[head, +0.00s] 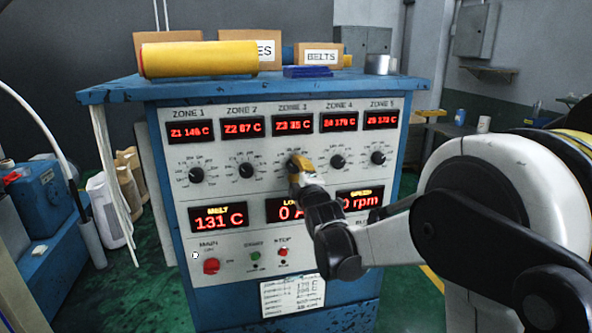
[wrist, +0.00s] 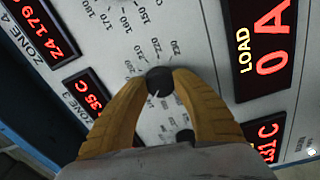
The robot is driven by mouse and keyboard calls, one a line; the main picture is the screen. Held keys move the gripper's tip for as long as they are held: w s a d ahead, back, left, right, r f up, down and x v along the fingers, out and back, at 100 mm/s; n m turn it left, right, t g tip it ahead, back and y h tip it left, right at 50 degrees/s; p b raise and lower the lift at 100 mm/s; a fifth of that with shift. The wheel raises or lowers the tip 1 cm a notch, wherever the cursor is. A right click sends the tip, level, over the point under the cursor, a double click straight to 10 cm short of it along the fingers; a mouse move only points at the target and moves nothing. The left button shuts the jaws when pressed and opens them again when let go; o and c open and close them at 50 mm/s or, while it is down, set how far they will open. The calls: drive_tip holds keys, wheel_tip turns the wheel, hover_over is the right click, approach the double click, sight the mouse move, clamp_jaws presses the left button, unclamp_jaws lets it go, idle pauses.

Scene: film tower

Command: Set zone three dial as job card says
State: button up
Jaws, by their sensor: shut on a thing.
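The zone three dial is a small black knob (wrist: 160,82) with a pale pointer mark on its lower side in the wrist view. My gripper (wrist: 158,78) has its two yellow fingers shut on this knob, one on each side. In the head view my gripper (head: 294,168) covers most of the knob. Printed numbers up to 230 fan out beside it; the value at the pointer cannot be read. The zone three display (head: 293,123) reads 35 C. The job card (head: 292,297) hangs low on the cabinet front, its writing too small to read surely.
Neighbouring black dials for zone two (head: 246,170) and zone four (head: 338,161) sit close on either side. Below are the melt display (head: 218,216), a red main knob (head: 211,266) and start and stop buttons. A yellow roll (head: 198,59) and boxes stand on the cabinet top.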

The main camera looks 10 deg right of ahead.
drive_tip(key=o, duration=1.2)
drive_tip(key=s, duration=1.2)
drive_tip(key=shift+f, duration=0.2)
drive_tip(key=shift+f, duration=0.1)
